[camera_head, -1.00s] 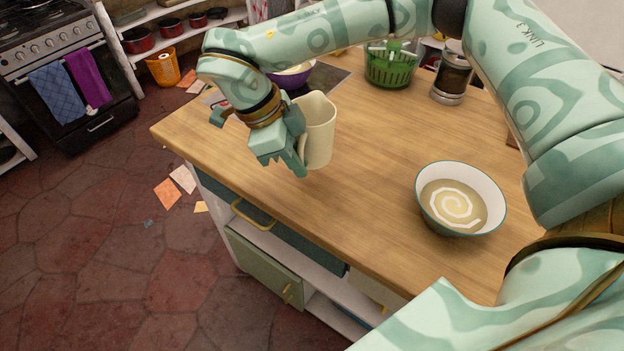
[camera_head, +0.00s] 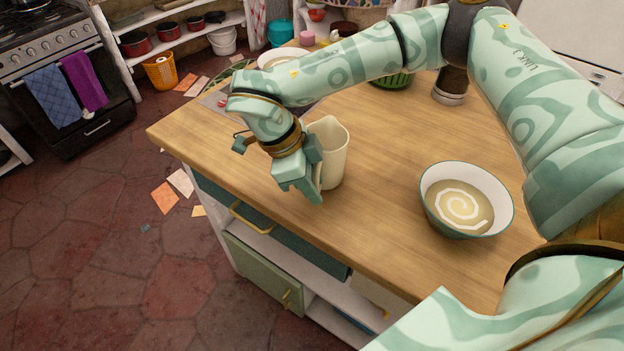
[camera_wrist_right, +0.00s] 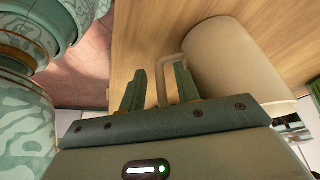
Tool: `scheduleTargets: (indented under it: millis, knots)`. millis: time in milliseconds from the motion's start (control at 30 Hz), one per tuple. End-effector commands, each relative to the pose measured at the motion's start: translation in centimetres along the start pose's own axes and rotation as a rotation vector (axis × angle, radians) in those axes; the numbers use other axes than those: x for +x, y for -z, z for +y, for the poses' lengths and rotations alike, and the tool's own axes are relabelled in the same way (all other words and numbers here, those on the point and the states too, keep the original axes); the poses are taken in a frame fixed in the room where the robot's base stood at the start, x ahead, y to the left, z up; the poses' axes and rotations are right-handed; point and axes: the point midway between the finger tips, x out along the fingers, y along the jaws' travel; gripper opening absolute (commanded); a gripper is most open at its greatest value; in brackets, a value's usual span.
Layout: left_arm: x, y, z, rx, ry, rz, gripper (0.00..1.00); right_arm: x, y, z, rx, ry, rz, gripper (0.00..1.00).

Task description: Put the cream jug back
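The cream jug (camera_head: 335,155) is a plain cream-coloured jug with a handle. It looks upright on the wooden counter near its front left edge, though its base is partly hidden by my right gripper (camera_head: 312,180). In the right wrist view the jug (camera_wrist_right: 235,60) lies to the right, and its handle (camera_wrist_right: 162,88) passes between the fingers of my right gripper (camera_wrist_right: 160,88). The fingers are apart, with a gap beside the handle. A white bowl (camera_head: 432,195) of soup with a cream spiral stands to the right of the jug. My left gripper is not in view.
The wooden counter (camera_head: 390,150) is clear between jug and bowl. Behind my arm are a green basket (camera_head: 392,82), a dark jar (camera_head: 450,85) and another bowl (camera_head: 285,55). The counter's front edge is close to the jug.

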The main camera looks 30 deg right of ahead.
Motion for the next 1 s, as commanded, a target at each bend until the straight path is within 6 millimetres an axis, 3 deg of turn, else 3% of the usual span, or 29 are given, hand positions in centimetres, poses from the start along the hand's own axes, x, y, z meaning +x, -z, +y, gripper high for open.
scheduleTargets:
  millis: [333, 700, 833, 1000]
  knots:
    - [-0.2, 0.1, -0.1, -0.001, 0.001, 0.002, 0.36, -0.8, 0.1, 0.0, 0.000, 0.003, -0.002, 0.32]
    - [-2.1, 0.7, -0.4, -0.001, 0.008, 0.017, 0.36, -9.1, 0.2, -0.1, 0.001, 0.006, -0.003, 0.32]
    - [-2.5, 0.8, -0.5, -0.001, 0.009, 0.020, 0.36, -11.2, 0.2, 0.0, 0.001, 0.003, -0.001, 0.32]
    - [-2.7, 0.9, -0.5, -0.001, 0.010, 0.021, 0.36, -12.3, 0.1, 0.0, 0.000, 0.001, -0.001, 0.32]
